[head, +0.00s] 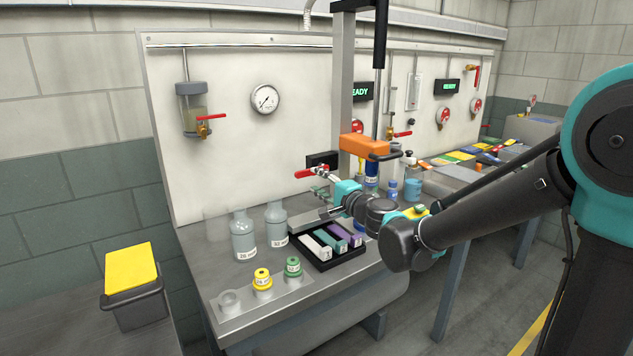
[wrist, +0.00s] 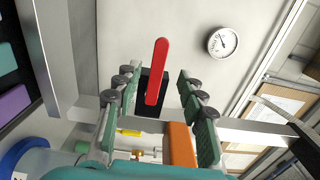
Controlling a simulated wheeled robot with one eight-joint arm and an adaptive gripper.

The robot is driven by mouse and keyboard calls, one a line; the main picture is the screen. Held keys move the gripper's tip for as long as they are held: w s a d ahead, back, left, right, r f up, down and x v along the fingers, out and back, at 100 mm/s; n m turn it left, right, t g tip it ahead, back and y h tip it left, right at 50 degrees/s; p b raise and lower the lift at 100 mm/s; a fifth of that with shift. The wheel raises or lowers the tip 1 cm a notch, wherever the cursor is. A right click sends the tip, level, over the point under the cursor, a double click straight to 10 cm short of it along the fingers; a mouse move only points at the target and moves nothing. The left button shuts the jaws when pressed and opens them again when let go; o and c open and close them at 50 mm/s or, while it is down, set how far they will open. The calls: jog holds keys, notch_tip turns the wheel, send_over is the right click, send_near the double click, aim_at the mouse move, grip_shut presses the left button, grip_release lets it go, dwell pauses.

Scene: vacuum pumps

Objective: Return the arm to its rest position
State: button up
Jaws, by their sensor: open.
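My arm reaches in from the right over the bench (head: 190,262) in the head view. My gripper (head: 326,192) is near the back wall, beside a red lever (head: 309,173) on a black mount. In the wrist view the fingers of my gripper (wrist: 158,95) are spread apart with nothing held between them. The red lever (wrist: 157,72) appears between and beyond the fingertips there; I cannot tell whether they touch it. An orange block (wrist: 181,145) shows low between the fingers, and the same orange block (head: 365,146) is above my wrist in the head view.
A black tray (head: 345,256) with coloured blocks lies below my gripper. Two glass bottles (head: 243,236) stand to its left, with yellow (head: 262,279) and green (head: 292,267) capped vials in front. A grey post (head: 347,80) rises behind. A yellow-topped bin (head: 132,305) is at left.

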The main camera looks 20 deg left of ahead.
dwell(0.3)
jog(key=d+f+n+h, duration=0.2)
jog(key=d+f, duration=0.1)
jog(key=d, duration=0.4)
jog(key=d+f+n+g+h, duration=0.1)
jog(key=d+f+n+h, duration=0.1)
jog(key=d+f, duration=0.2)
jog(key=d+f+n+h, duration=0.2)
jog(key=d+f+n, duration=0.1)
jog(key=d, duration=0.8)
jog(key=shift+f+g, duration=0.3)
jog(key=shift+f, duration=0.1)
jog(key=s+d+f+g+h, duration=0.1)
jog(key=s+d+f+h, duration=0.15)
jog(key=d, duration=0.55)
jog(key=s+d+f+h, duration=0.2)
jog(key=d+f+h, duration=0.15)
jog(key=d, duration=0.35)
jog(key=s+d+f+g+h, duration=0.1)
jog(key=s+d+f+h, duration=0.15)
jog(key=d, duration=0.55)
jog(key=s+f+g, duration=0.3)
jog(key=s+f, duration=0.5)
jog(key=s, duration=0.4)
jog(key=shift+s+n, duration=0.3)
jog(key=shift+n, duration=0.1)
jog(key=shift+r, duration=0.1)
jog(key=shift+c, duration=0.2)
